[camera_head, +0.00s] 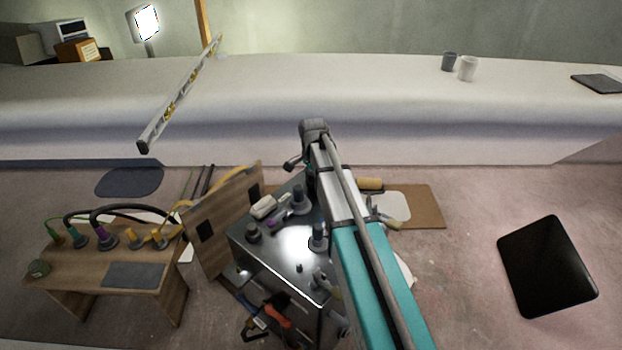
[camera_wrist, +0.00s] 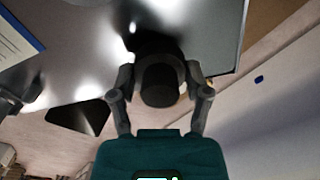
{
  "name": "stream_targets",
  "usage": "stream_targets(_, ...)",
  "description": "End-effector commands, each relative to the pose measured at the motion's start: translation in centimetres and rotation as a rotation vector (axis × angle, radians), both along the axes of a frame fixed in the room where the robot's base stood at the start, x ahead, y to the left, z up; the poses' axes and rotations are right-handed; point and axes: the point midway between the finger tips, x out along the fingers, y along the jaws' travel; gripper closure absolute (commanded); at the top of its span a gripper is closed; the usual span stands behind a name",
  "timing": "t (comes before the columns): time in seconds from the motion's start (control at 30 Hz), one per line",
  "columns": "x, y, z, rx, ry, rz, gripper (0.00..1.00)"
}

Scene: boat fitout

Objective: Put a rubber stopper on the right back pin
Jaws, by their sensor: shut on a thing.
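In the wrist view, my gripper (camera_wrist: 161,82) is shut on a dark, round rubber stopper (camera_wrist: 160,88), with one finger on each side. Another dark shape shows just beyond the stopper, over a shiny metal top; I cannot tell whether it is a pin or whether they touch. In the head view, the metal-topped stand (camera_head: 275,255) carries several grey upright pieces, among them one at the back (camera_head: 299,202) and one at the right (camera_head: 318,240). My arm hides my gripper and part of the stand's right side, so the right back pin is not clearly visible.
Pale blocks (camera_head: 263,207) lie on the stand's back left. A leaning wooden panel (camera_head: 215,235) and a small bench (camera_head: 90,268) with cables stand left. A long white ledge (camera_head: 300,90) runs behind. A black slab (camera_head: 547,265) lies on open floor at the right.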

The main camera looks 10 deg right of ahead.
Motion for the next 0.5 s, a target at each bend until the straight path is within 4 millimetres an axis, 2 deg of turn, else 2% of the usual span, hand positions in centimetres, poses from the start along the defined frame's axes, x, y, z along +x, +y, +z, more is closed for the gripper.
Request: stream_targets(0.5,0.00,0.01,-0.67,0.000,0.000,0.000,0.84)
